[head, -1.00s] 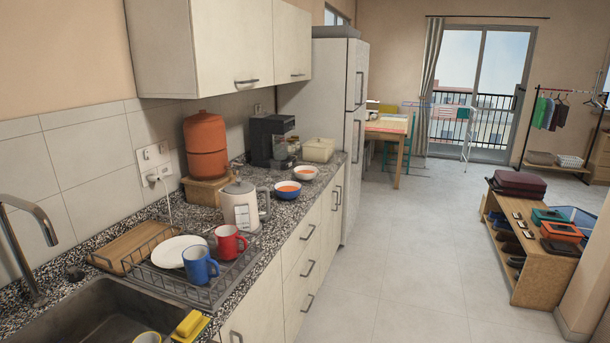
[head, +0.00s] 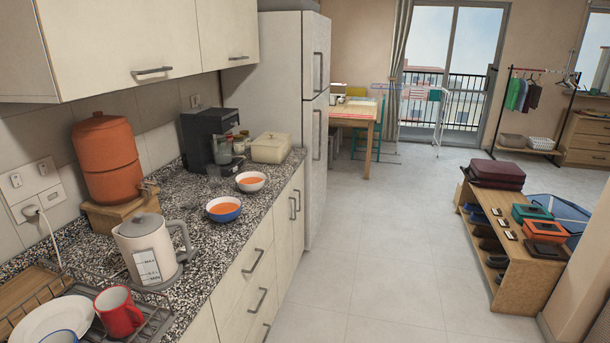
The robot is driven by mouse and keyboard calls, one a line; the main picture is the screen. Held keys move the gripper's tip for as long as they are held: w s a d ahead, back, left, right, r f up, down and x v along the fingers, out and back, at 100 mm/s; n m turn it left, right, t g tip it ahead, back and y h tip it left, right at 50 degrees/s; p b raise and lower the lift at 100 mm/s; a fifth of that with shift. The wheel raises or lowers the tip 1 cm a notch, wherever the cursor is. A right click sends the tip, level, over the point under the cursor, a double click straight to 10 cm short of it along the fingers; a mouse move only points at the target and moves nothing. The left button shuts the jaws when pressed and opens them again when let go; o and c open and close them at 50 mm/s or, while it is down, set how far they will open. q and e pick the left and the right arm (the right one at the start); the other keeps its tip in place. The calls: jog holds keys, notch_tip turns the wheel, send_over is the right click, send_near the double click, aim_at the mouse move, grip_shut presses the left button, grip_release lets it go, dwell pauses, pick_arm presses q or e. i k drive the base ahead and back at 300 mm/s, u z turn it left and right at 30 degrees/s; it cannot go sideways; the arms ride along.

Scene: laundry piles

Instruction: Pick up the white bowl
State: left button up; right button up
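A white bowl (head: 251,185) with orange contents stands on the speckled counter, near the front of the coffee maker. A second bowl (head: 223,213), blue outside with a white rim and orange contents, stands nearer to me on the same counter. Both bowls are upright and apart from each other. Neither of my grippers shows in the head view.
The counter (head: 195,240) also holds a kettle (head: 150,248), an orange dispenser (head: 107,160), a coffee maker (head: 208,138), a lidded cream pot (head: 269,149) and a dish rack. Open floor (head: 375,265) lies right of the drawers. A shoe bench (head: 520,275) stands further right.

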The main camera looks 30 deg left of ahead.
aim_at(249, 182)
jog(key=z, duration=0.05)
jog(key=i, duration=1.15)
jog(key=u, duration=0.2)
